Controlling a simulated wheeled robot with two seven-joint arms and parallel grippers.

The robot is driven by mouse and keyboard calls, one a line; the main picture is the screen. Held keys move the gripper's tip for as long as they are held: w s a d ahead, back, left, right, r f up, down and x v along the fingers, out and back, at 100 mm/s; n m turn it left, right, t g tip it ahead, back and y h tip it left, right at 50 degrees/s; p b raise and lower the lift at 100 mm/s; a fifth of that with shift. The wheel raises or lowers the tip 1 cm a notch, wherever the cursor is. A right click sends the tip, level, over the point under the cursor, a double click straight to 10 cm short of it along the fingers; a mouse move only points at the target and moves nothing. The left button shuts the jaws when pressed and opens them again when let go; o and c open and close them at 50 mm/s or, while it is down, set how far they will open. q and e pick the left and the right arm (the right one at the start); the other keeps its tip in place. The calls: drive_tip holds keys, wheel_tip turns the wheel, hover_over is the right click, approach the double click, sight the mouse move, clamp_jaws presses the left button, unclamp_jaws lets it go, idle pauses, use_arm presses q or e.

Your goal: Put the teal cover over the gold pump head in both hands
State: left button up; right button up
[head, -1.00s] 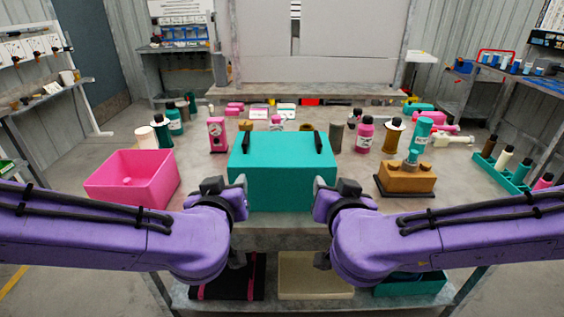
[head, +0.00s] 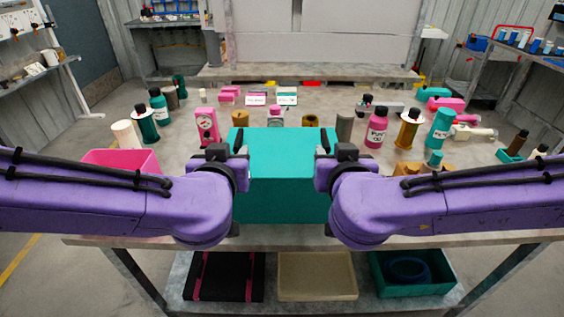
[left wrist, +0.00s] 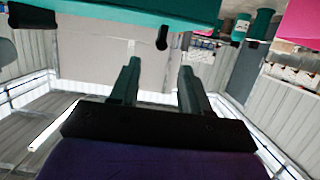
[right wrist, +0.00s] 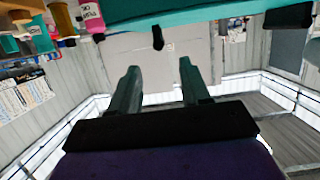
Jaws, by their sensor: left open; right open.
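The teal cover (head: 283,195) is a box shape with two black handles, one at each side of its top. It stands in the middle of the table between my two arms. Its edge also shows along the top of the left wrist view (left wrist: 120,10) and the right wrist view (right wrist: 190,10). The gold pump head (head: 432,170) is to the right, mostly hidden behind my right arm. My left gripper (left wrist: 157,62) is open and empty beside the cover's left side. My right gripper (right wrist: 158,65) is open and empty beside its right side.
A pink bin (head: 110,160) is at the left, partly behind my left arm. Several bottles and parts stand behind the cover, among them a pink bottle (head: 377,128) and a teal bottle (head: 441,130). The lower shelf holds a cream tray (head: 317,278) and a teal tray (head: 410,288).

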sight(237, 142)
use_arm(q)
drive_tip(key=x, duration=1)
drive_tip(key=shift+w+f, duration=0.2)
drive_tip(key=shift+w, duration=0.15)
use_arm(e)
drive_tip(key=x, duration=1)
drive_tip(key=shift+w+f, duration=0.2)
drive_tip(key=shift+w, duration=0.15)
use_arm(q)
clamp_jaws()
use_arm(e)
clamp_jaws()
use_arm(q)
drive_tip(key=shift+r, duration=0.1)
use_arm(e)
drive_tip(key=shift+r, duration=0.1)
